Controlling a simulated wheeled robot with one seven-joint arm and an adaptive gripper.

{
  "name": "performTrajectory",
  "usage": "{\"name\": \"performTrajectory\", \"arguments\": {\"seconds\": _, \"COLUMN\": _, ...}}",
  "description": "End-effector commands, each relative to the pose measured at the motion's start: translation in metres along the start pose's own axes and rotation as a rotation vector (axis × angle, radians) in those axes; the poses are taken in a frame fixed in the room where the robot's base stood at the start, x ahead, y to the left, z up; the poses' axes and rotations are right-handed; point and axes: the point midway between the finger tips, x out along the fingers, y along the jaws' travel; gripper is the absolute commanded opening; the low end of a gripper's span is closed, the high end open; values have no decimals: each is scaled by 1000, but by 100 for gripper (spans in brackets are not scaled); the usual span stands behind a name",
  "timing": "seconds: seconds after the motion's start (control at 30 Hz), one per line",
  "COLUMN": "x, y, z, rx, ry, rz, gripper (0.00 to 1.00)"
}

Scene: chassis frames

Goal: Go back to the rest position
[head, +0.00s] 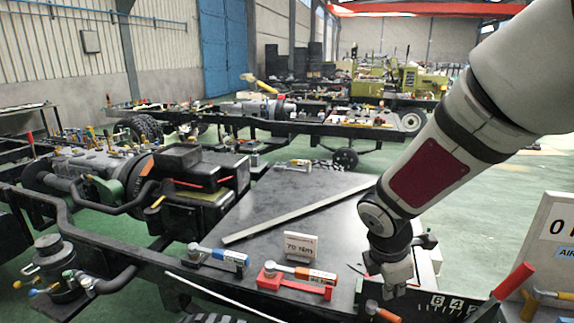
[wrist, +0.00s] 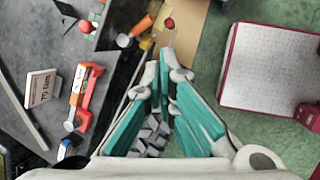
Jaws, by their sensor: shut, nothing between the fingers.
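My gripper (head: 390,278) hangs from my white arm at the right of the head view, pointing down near the right end of the dark metal plate. In the wrist view its teal-padded fingers (wrist: 168,62) come together at the tips, with nothing held between them. The fingertips sit over the gap beside the plate's edge. The head view does not show clearly how high they are above it.
The dark plate (head: 290,205) carries a red-based tool (head: 300,277), a blue-handled tool (head: 217,257) and a "70 Nm" sign (head: 300,247). A white sign panel (head: 557,230) stands close at the right. Green floor (head: 500,195) lies open behind my arm.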

Motion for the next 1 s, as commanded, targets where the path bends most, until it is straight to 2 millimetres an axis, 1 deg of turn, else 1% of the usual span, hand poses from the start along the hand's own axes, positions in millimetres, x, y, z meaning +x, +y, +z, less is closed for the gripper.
{"name": "performTrajectory", "arguments": {"seconds": 0.03, "x": -21, "y": -5, "z": 8, "rx": 110, "ry": -4, "rz": 18, "gripper": 0}}
{"name": "performTrajectory", "arguments": {"seconds": 0.2, "x": -73, "y": -32, "z": 26, "rx": 490, "ry": 16, "rz": 48, "gripper": 0}}
{"name": "performTrajectory", "arguments": {"seconds": 0.37, "x": -116, "y": -63, "z": 32, "rx": 839, "ry": 73, "rz": 64, "gripper": 0}}
{"name": "performTrajectory", "arguments": {"seconds": 0.5, "x": -148, "y": -93, "z": 31, "rx": 1132, "ry": 151, "rz": 62, "gripper": 0}}
{"name": "performTrajectory", "arguments": {"seconds": 0.6, "x": -166, "y": -114, "z": 26, "rx": 1327, "ry": 220, "rz": 48, "gripper": 0}}
{"name": "performTrajectory", "arguments": {"seconds": 0.7, "x": -181, "y": -131, "z": 20, "rx": 1487, "ry": 289, "rz": 26, "gripper": 0}}
{"name": "performTrajectory", "arguments": {"seconds": 0.8, "x": -191, "y": -144, "z": 14, "rx": 1603, "ry": 344, "rz": 1, "gripper": 0}}
{"name": "performTrajectory", "arguments": {"seconds": 0.9, "x": -196, "y": -152, "z": 10, "rx": 1671, "ry": 378, "rz": -20, "gripper": 0}}
{"name": "performTrajectory", "arguments": {"seconds": 1.0, "x": -198, "y": -155, "z": 8, "rx": 1700, "ry": 394, "rz": -30, "gripper": 0}}
